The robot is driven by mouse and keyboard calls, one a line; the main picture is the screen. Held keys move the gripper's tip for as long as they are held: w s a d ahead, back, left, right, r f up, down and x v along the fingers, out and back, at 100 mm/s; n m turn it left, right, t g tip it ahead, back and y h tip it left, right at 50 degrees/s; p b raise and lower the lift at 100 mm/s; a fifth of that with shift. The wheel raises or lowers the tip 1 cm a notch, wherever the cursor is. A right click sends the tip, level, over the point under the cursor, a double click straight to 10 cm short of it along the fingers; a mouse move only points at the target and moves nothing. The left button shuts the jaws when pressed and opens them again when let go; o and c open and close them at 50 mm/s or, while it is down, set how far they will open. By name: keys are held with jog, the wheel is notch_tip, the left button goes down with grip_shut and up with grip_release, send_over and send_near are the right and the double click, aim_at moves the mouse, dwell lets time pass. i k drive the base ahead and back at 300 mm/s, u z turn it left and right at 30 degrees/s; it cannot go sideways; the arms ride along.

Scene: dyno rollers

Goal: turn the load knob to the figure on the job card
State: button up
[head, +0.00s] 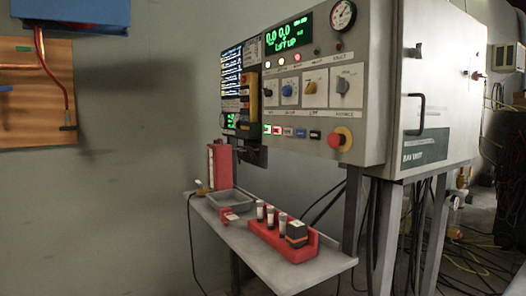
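A grey control panel (370,125) on a cabinet fills the upper right of the head view. My gripper is not in view.
A red stop button (340,138) on a yellow base sits below the knobs. A green display (289,33) and a dial gauge (342,15) are above. A shelf (235,240) below holds a red rack (270,236) and a grey tray (229,200).

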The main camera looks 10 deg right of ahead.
aim_at(287, 90)
jog(key=k, duration=0.5)
jog(key=u, duration=0.95)
jog(key=i, duration=0.95)
jog(key=z, duration=1.2)
